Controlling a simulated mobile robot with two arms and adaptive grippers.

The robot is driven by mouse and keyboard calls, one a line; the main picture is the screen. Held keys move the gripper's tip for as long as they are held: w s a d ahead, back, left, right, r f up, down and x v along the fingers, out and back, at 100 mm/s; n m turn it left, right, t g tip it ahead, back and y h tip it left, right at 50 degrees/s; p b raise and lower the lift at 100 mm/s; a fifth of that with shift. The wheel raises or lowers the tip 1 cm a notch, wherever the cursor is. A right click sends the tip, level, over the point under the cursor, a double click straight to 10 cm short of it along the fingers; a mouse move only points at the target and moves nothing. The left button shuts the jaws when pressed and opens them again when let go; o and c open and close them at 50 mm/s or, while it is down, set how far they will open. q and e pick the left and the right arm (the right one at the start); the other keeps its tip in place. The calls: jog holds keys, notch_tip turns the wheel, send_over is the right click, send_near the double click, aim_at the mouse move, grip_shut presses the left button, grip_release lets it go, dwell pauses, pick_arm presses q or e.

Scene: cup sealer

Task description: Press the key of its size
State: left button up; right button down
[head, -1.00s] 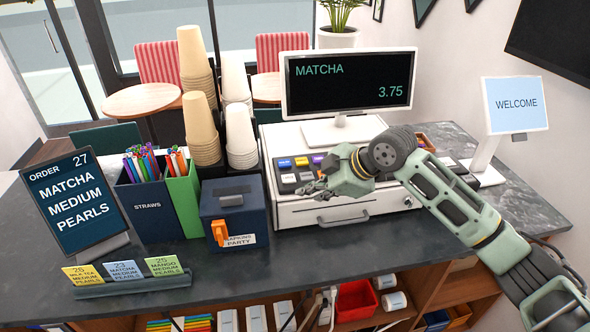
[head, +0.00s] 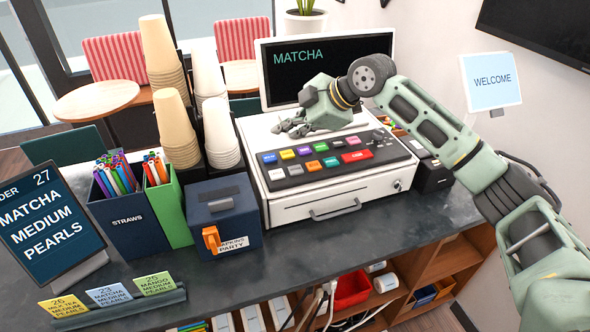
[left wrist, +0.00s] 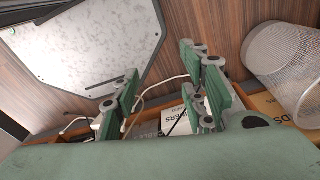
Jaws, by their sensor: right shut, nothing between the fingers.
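The order screen (head: 48,222) at the left reads order 27, matcha, medium, pearls. The register keypad (head: 385,154) lies on the white register (head: 320,200), with rows of coloured keys, among them blue (head: 270,157), yellow (head: 287,154), orange (head: 314,166), green (head: 331,162) and red (head: 356,156). Key labels are too small to read. The register display (head: 350,50) shows MATCHA; my right arm hides its lower right. My right gripper (head: 288,128) is shut and empty, behind the keypad's back row in the picture. My left gripper (left wrist: 160,100) is open and empty in the left wrist view.
Cup stacks (head: 175,130), a straw box (head: 128,220), a green holder (head: 168,205) and a napkin box (head: 224,215) stand left of the register. A card rack (head: 120,306) sits in front. The WELCOME screen (head: 490,80) stands right.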

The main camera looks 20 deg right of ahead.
jog(key=f, duration=0.1)
jog(key=b, duration=0.6)
send_over(290, 173)
notch_tip(290, 173, down, 5)
jog(key=shift+w+d+f, duration=0.1)
jog(key=shift+f, duration=0.1)
jog(key=shift+f+b, duration=0.4)
jog(key=shift+f, duration=0.7)
jog(key=shift+f, duration=0.15)
jog(key=shift+f, duration=0.25)
